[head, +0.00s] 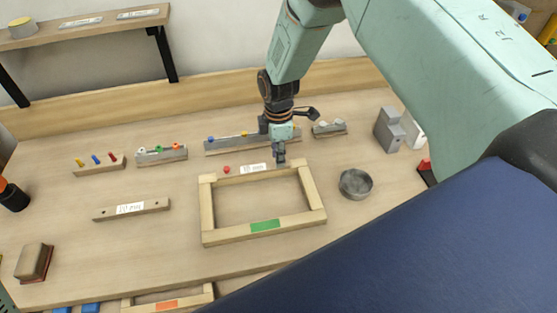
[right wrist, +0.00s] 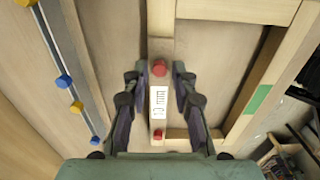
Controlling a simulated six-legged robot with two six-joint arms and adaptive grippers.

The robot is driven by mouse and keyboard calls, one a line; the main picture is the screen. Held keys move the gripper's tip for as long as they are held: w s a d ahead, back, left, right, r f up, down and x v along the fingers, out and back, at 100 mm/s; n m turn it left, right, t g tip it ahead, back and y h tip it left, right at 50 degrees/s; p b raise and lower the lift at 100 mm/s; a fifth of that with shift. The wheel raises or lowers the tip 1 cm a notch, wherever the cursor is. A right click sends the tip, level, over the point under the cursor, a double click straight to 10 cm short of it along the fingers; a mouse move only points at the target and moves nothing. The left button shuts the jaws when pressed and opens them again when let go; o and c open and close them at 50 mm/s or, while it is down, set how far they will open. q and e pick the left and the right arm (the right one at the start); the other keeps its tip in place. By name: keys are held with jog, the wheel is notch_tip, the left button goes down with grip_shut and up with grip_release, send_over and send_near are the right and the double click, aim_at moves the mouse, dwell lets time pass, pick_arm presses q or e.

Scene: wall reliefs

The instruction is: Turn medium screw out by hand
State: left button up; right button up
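A wooden frame (head: 208,215) with a green patch lies on the table. Its far bar carries a white label (head: 253,168) and a red screw (head: 227,169) at the label's left. In the right wrist view, one red screw (right wrist: 160,67) sits at the label's far end and another red screw (right wrist: 158,134) at its near end. My right gripper (head: 281,160) points down over the far bar, right of the label. In the wrist view its open fingers (right wrist: 160,72) stand either side of the far-end screw, with gaps. The head view hides that screw behind the gripper. I cannot see my left gripper.
A grey rail (head: 225,146) with blue and yellow screws lies behind the frame. A round grey dish (head: 356,184) stands at its right, and grey blocks (head: 389,130) beyond. Small screw racks (head: 160,155) and a labelled wooden bar (head: 131,209) are at the left.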

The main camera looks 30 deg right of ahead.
jog(key=m+p, duration=0.1)
jog(key=m, duration=0.4)
jog(key=shift+m, duration=0.4)
jog(key=m, duration=0.4)
jog(key=shift+p, duration=0.3)
grip_shut()
jog(key=n, duration=0.4)
jog(key=shift+b, duration=0.4)
jog(key=shift+n, duration=0.6)
jog(key=n, duration=0.5)
jog(key=shift+b, duration=0.35)
